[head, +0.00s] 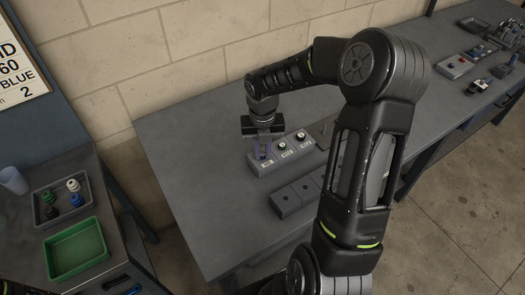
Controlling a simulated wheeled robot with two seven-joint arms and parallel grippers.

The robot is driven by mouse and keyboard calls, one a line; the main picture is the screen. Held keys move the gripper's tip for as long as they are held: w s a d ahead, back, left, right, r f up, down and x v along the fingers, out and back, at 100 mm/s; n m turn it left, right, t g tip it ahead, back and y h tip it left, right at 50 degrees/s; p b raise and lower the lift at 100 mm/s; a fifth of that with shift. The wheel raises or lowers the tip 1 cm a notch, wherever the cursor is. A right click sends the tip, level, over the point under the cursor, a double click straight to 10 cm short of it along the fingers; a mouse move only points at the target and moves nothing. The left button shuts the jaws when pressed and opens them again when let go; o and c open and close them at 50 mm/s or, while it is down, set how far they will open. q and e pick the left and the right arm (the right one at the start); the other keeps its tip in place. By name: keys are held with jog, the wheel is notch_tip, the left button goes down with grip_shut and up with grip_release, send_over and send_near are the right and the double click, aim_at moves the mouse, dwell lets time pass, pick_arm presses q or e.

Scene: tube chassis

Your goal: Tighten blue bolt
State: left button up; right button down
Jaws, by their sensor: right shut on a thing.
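My right gripper (263,150) points down at the left end of a grey block (285,155) on the workbench. My left gripper is not in view.
A second grey block (297,195) lies in front, partly behind my right arm. At left, a dark tray (62,222) holds several coloured caps, beside a green bin (75,250) and a cup (13,180). A wall stands behind the bench. More parts (455,66) lie far right.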

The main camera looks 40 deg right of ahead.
jog(key=shift+f+m+b, duration=0.1)
jog(key=shift+m+b, duration=0.3)
jog(key=shift+m, duration=0.8)
jog(key=m, duration=0.2)
jog(key=shift+m, duration=0.3)
jog(key=shift+m+b, duration=0.35)
jog(key=shift+m, duration=0.05)
jog(key=c, duration=1.8)
grip_release()
jog(key=shift+m, duration=0.5)
jog(key=shift+c, duration=0.2)
jog(key=o, duration=0.5)
